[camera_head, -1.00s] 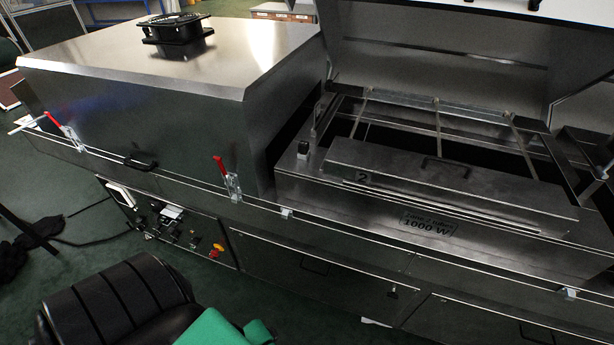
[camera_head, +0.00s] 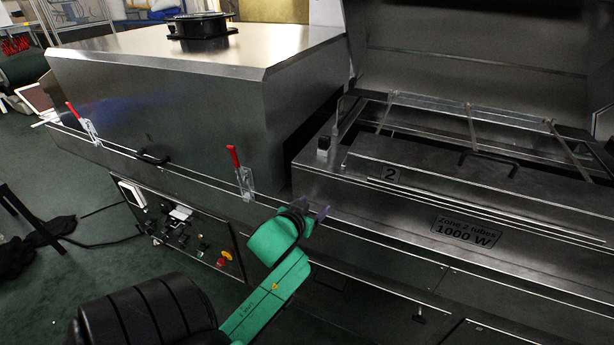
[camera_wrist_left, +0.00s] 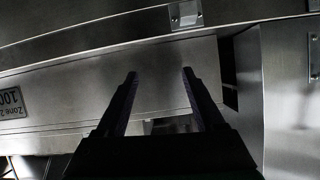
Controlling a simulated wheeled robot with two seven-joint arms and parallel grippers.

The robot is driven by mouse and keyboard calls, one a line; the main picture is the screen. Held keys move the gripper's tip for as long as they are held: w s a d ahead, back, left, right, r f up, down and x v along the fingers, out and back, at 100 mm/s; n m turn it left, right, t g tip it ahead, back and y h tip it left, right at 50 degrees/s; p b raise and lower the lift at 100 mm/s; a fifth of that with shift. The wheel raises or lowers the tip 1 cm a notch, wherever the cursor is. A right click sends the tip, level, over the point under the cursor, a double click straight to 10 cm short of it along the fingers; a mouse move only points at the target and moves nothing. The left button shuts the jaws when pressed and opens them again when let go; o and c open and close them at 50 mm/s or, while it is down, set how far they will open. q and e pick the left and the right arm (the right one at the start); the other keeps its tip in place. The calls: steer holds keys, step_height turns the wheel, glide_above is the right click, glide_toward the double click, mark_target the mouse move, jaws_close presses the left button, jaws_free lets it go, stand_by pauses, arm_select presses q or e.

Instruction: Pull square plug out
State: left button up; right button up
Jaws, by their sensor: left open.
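I cannot tell for certain which part is the square plug. A small square dark block with a pale front (camera_head: 323,146) stands on the left end of the zone 2 housing. A white connector-like piece (camera_head: 180,212) sits on the control panel at lower left. My left gripper (camera_head: 312,208) is in front of the machine's long front edge, below the square block and right of the control panel. In the left wrist view the fingers (camera_wrist_left: 160,74) are spread with nothing between them, facing bare metal. My right gripper is not in view.
A closed metal hood (camera_head: 200,100) with a fan (camera_head: 202,25) stands at left. Red-handled clamps (camera_head: 242,175) rise along the front rail. The zone 2 housing (camera_head: 400,195) lies under a raised lid (camera_head: 460,45).

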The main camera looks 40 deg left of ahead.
mark_target(324, 145)
arm_select(q)
steer(key=w+a+r+n+t+y, duration=0.15)
steer(key=a+r+t, duration=0.3)
steer(key=r, duration=0.65)
steer(key=shift+m, duration=0.25)
steer(key=x, duration=1)
steer(key=p+x, duration=0.1)
steer(key=x, duration=0.4)
steer(key=shift+w+d+f, duration=0.1)
steer(key=shift+d, duration=0.2)
jaws_close()
